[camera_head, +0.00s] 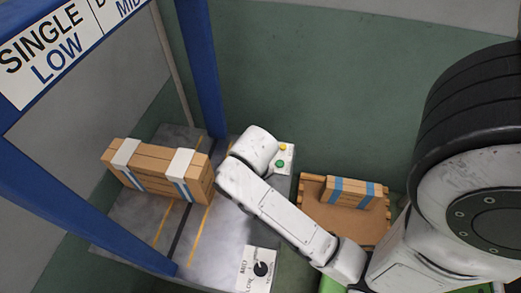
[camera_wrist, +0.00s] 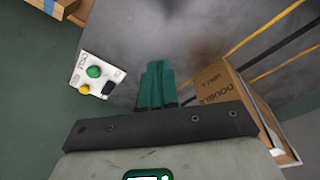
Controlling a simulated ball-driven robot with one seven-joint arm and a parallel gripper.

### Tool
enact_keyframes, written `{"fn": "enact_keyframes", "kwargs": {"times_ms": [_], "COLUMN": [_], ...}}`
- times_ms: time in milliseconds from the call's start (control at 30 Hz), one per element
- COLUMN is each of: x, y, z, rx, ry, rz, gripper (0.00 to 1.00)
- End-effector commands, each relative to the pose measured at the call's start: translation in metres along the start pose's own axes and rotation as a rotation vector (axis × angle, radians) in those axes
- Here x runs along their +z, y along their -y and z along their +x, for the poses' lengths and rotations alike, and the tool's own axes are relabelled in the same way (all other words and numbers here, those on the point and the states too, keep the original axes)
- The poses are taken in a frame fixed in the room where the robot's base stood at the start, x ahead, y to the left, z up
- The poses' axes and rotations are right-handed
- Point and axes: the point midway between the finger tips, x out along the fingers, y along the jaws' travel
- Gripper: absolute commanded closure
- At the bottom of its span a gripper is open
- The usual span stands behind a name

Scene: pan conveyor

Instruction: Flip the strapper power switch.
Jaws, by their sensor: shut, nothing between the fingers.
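A white control panel (camera_wrist: 97,68) shows in the wrist view, left of my gripper. It carries a green button (camera_wrist: 94,71), a yellow button (camera_wrist: 83,88) and a small black switch (camera_wrist: 109,88), which looks like the power switch; its position is too small to tell. In the head view the panel (camera_head: 286,163) sits at the table's right edge, partly behind my arm, with the black switch hidden. My gripper (camera_wrist: 157,66) has teal fingers, shut and empty, pointing over the grey table, apart from the panel. In the head view my arm hides the fingers.
A strapped cardboard box (camera_head: 145,163) lies on the grey table (camera_head: 225,240) under a blue strapper frame (camera_head: 205,70). A dial panel (camera_head: 245,283) sits at the table's front right. Strapped boxes (camera_head: 350,192) rest on a pallet right of the table.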

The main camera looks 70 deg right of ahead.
Motion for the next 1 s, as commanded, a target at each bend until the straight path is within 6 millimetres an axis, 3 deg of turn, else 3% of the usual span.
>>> {"fn": "enact_keyframes", "kwargs": {"times_ms": [33, 200, 400, 567, 1000], "x": [-0.02, -0.063, -0.087, -0.092, -0.092], "y": [-0.015, -0.063, -0.106, -0.118, -0.118], "z": [-0.002, -0.018, -0.033, -0.039, -0.033], "rx": [0.02, 0.085, 0.133, 0.146, 0.146], "ry": [-0.018, -0.058, -0.09, -0.099, -0.1], "rz": [0.127, 0.496, 0.771, 0.849, 0.85], "gripper": [1.0, 1.0, 1.0, 1.0, 1.0]}}
